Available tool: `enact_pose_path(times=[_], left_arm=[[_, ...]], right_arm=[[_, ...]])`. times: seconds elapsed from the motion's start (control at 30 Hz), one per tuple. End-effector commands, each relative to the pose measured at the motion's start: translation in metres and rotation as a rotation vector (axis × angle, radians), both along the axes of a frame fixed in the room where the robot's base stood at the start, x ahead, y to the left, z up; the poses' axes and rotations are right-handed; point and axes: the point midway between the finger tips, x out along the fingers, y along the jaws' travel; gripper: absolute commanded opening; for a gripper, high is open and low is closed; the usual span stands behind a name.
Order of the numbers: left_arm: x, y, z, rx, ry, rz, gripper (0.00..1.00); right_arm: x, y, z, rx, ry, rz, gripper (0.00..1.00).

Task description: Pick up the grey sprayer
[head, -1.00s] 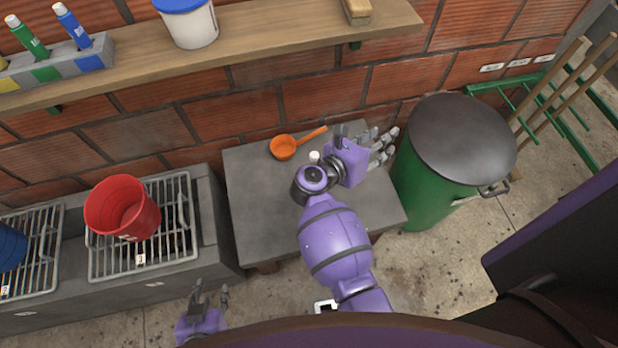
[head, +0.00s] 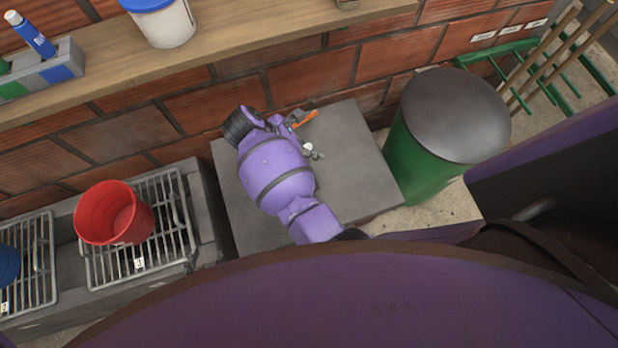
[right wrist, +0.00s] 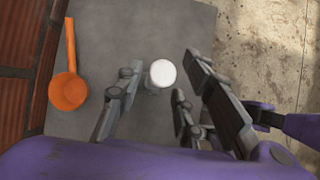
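A small object with a round white top (right wrist: 163,73) stands on the grey table; a little of a greyish body shows beneath it, and it may be the sprayer. Its white top also shows in the head view (head: 308,147). My right gripper (right wrist: 158,98) is open, with its fingers spread on both sides of the object and nothing clearly held. In the head view my right gripper (head: 304,134) is partly hidden behind my own arm, close beside the white top. I cannot tell whether any finger touches it. My left gripper is out of view.
An orange ladle (right wrist: 68,90) lies on the grey table (head: 345,170) near the brick wall. A green bin (head: 415,150) with a dark lid stands right of the table. A red bucket (head: 112,212) sits on a rack at left. A wooden shelf (head: 240,40) runs above.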

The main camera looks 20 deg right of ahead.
Motion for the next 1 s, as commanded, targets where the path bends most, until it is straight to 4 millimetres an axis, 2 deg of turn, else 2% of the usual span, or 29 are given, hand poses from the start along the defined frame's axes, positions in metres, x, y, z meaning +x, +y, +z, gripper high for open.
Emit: enact_pose_path(times=[0.17, 0.4, 0.67, 1.0], left_arm=[[0.008, -0.003, 0.005, -0.003, -0.014, -0.005, 0.33], [0.003, -0.002, 0.002, -0.003, -0.003, -0.004, 0.33], [-0.007, -0.002, -0.002, -0.005, 0.014, 0.005, 0.33], [-0.003, -0.004, 0.000, -0.009, 0.008, 0.008, 0.33]], right_arm=[[0.001, -0.010, -0.014, -0.001, -0.002, 0.002, 0.34], [0.001, -0.010, -0.017, 0.000, -0.002, 0.001, 0.34], [0.001, -0.010, -0.017, 0.000, -0.002, 0.001, 0.00], [0.001, -0.010, -0.016, 0.000, -0.002, 0.001, 0.00]])
